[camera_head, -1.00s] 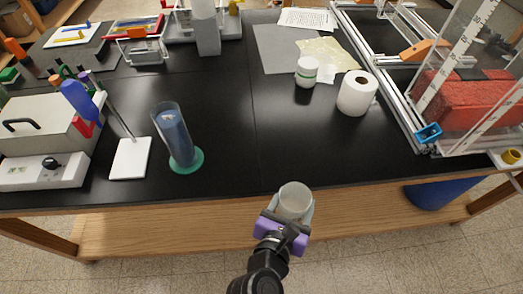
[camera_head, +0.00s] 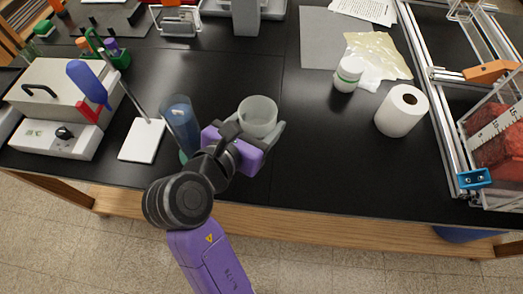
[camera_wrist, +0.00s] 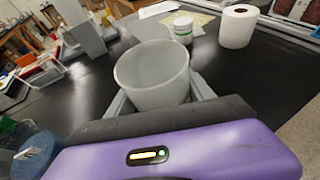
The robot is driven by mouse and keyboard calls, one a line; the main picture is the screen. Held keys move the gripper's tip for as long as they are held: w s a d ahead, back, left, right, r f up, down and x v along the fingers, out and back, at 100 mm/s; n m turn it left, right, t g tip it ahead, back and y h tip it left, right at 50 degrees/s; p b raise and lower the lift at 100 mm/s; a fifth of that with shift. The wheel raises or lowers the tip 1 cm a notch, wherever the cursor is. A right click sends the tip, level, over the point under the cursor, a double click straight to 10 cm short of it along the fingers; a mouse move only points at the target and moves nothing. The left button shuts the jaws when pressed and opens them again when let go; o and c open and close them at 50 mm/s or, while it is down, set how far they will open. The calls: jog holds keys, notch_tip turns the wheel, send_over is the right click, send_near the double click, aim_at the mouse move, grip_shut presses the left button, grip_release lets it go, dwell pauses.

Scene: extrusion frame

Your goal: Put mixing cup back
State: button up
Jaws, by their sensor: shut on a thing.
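The mixing cup (camera_head: 258,116) is a pale, translucent, open-topped cup. My gripper (camera_head: 262,126) is shut on it, with a finger on each side, and the cup shows upright and empty. In the wrist view the cup (camera_wrist: 153,75) sits between my grey fingers. The cup is over the black bench top, near its front edge; I cannot tell whether its base touches the bench.
A blue cylinder (camera_head: 180,122) stands close left of my gripper, partly hidden by my arm. A white-lidded jar (camera_head: 348,74) and a paper roll (camera_head: 401,110) stand to the right. A stirrer plate (camera_head: 142,140) is at left. Bench between cup and roll is clear.

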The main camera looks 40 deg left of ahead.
notch_tip(320, 180, down, 14)
jog(key=shift+r, duration=0.2)
jog(key=shift+f, duration=0.1)
dwell(0.3)
jog(key=o, duration=1.4)
jog(key=shift+o, duration=0.2)
jog(key=v, duration=1.2)
jog(key=shift+b, duration=0.35)
